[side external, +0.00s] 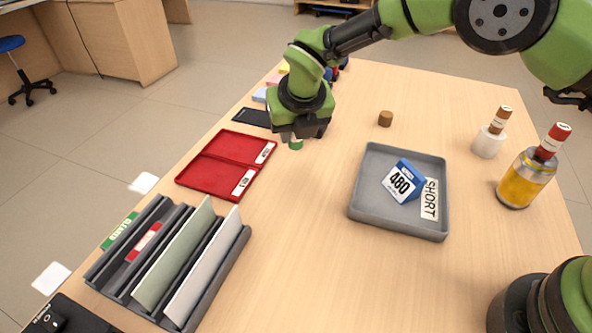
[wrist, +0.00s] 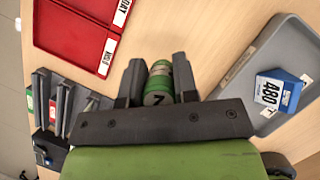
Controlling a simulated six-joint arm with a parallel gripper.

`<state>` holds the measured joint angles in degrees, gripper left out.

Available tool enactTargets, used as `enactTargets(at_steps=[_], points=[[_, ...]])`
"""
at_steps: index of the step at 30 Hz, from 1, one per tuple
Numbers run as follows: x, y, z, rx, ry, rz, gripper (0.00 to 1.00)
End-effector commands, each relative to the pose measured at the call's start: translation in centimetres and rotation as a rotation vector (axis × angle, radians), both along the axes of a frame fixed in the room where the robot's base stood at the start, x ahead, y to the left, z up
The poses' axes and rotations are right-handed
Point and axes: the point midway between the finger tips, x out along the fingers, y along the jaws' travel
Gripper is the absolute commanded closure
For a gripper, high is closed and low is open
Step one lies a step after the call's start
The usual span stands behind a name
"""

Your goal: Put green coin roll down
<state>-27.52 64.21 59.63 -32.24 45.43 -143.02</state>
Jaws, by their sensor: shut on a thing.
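The green coin roll (wrist: 158,86) is between the two fingers of my gripper (wrist: 158,80) in the wrist view, with a dark mark on its end. In the side external view only a small green part of the roll (side external: 296,144) shows below my gripper (side external: 298,134). My gripper is shut on it, just right of the red two-part tray (side external: 207,181). I cannot tell whether the roll touches the table.
A grey tray (side external: 370,213) holds a blue block marked 480 (side external: 403,181) and a SHORT card. A brown cylinder (side external: 385,118) stands behind it. A file rack (side external: 240,241) is front left; jars (side external: 524,180) are right. The table centre is clear.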

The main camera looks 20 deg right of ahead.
Motion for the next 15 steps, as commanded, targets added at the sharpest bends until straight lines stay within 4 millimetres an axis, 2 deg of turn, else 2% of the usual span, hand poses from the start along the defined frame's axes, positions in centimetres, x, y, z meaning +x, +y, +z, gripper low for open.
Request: enactTargets(at_steps=[3, 8, 15], points=[[-0.1, -0.1, -2.4, -0.003, 0.003, 0.001, 1.00], [0.0, -0.1, -4.1, -0.001, 0.002, -0.003, 1.00], [0.0, -0.1, -7.6, -0.002, 0.001, -0.003, 1.00]])
